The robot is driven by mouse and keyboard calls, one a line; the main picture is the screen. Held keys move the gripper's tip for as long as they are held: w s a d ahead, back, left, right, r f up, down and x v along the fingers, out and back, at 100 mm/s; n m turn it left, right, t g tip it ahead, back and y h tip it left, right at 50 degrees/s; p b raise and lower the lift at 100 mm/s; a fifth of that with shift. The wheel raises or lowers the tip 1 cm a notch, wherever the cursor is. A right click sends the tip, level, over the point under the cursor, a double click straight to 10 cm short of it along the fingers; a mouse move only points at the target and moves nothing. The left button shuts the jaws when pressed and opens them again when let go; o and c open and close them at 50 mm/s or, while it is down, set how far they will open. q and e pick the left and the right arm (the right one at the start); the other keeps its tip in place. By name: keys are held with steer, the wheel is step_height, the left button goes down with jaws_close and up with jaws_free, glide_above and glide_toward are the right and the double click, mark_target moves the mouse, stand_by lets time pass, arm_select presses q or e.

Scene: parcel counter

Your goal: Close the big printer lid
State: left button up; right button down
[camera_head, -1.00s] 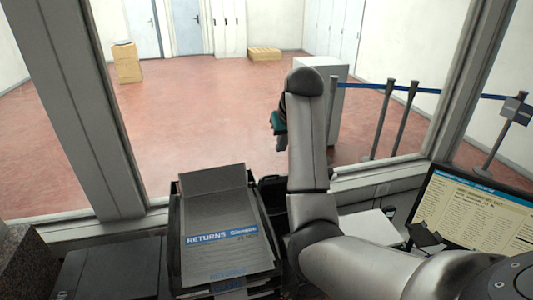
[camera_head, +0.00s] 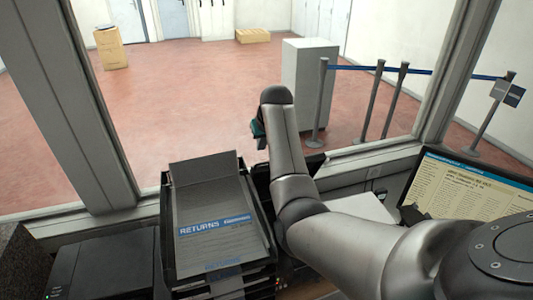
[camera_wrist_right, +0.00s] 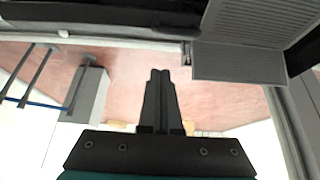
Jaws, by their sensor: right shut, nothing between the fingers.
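A dark raised panel (camera_head: 316,162), which looks like the open printer lid, stands behind my right forearm, between the paper trays and the monitor. My arm hides much of it, and I cannot make out its hinge. In the right wrist view a dark long panel (camera_wrist_right: 95,14) crosses the top left, probably the same lid. My right gripper (camera_wrist_right: 160,78) is shut and empty, its fingers together, apart from the panel in this view. In the head view its teal-edged hand (camera_head: 258,132) is beyond the panel, toward the window. My left gripper is out of view.
A stack of black trays (camera_head: 170,240) with a grey returns sheet (camera_head: 212,205) stands just left of my arm. A black box (camera_head: 100,268) is at far left. A light grey flat object (camera_head: 362,207) and a monitor (camera_head: 475,185) are at right. The window frame (camera_head: 365,160) lies beyond.

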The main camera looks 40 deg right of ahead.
mark_target(267, 168)
steer(key=s, duration=0.1)
steer(key=s+p, duration=0.1)
steer(key=shift+s+a+f, duration=0.2)
steer(key=shift+s+a, duration=0.15)
steer(key=shift+a, duration=0.05)
steer(key=shift+s+a+f+p, duration=0.2)
steer(key=shift+s+p, duration=0.15)
steer(key=shift+s, duration=0.2)
